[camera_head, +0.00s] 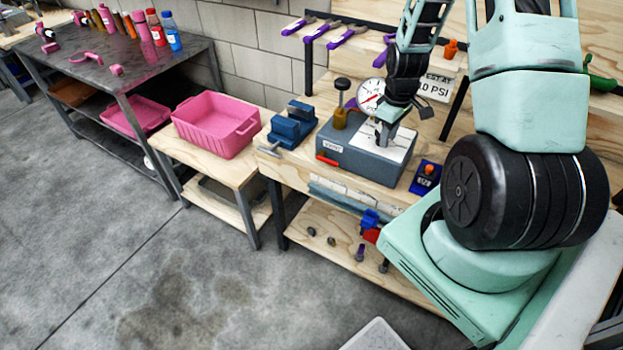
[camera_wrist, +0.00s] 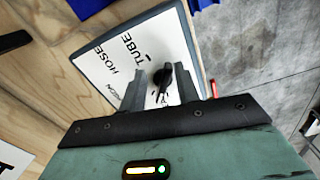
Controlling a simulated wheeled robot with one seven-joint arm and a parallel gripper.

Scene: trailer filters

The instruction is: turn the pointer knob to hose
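The black pointer knob (camera_wrist: 163,76) sits on a white label plate (camera_wrist: 110,68) marked HOSE and TUBE, with a third, partly hidden word. In the wrist view its narrow end seems to lie toward the TUBE side, but the exact heading is hard to tell. My gripper (camera_wrist: 160,88) is open, with one finger on each side of the knob. I cannot tell whether either finger touches it. In the head view my gripper (camera_head: 384,138) points down over the white plate on top of the grey test box (camera_head: 350,157), and it hides the knob.
A blue button box (camera_head: 425,177) is at the right. A pink bin (camera_head: 215,125) stands farther left.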

